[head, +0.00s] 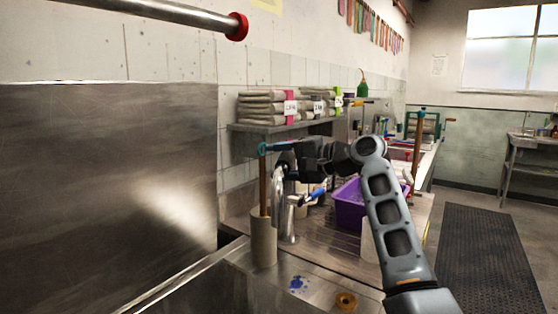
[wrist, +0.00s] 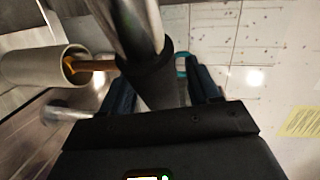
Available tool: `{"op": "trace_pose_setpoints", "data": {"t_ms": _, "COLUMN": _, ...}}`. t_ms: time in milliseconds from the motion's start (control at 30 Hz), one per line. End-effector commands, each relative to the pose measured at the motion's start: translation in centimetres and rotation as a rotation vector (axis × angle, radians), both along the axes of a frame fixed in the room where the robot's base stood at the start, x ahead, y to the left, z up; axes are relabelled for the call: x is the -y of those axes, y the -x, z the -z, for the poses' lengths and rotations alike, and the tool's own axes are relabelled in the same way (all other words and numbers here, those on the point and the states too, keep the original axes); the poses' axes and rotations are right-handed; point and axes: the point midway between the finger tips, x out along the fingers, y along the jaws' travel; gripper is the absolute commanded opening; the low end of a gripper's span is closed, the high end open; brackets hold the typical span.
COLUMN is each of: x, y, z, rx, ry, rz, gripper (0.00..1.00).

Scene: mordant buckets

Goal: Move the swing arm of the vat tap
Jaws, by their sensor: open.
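The vat tap (head: 289,222) is a chrome fixture with a curved swing arm (head: 277,183) and a blue lever (head: 312,195), standing at the sink's back edge. In the wrist view the chrome swing arm (wrist: 135,22) comes down with a black sleeve (wrist: 150,75) at its end. My gripper (head: 282,148) is open at the upper part of the swing arm. In the wrist view its two dark fingers (wrist: 160,70) lie on either side of the sleeve. I cannot tell whether either finger touches it. My wrist hides part of the tap in the head view.
A wooden rod with a teal top (head: 263,150) stands in a beige cylinder (head: 263,238) close left of the tap. A purple tub (head: 349,212) stands to the right behind my arm. A shelf (head: 270,127) with folded cloths is above. A steel panel (head: 110,190) fills the left.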

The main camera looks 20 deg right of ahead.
Motion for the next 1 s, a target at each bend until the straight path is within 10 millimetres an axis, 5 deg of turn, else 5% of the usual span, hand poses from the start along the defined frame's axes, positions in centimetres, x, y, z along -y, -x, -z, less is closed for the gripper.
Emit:
{"op": "trace_pose_setpoints", "data": {"t_ms": 300, "x": -0.14, "y": -0.18, "z": 0.08, "rx": -0.001, "ry": 0.001, "rz": 0.0, "gripper": 0.59}}
{"op": "trace_pose_setpoints", "data": {"t_ms": 900, "x": -0.12, "y": -0.15, "z": 0.12, "rx": -0.001, "ry": 0.001, "rz": 0.0, "gripper": 0.02}}
{"op": "trace_pose_setpoints", "data": {"t_ms": 1000, "x": -0.11, "y": -0.15, "z": 0.13, "rx": -0.001, "ry": 0.001, "rz": 0.0, "gripper": 0.0}}
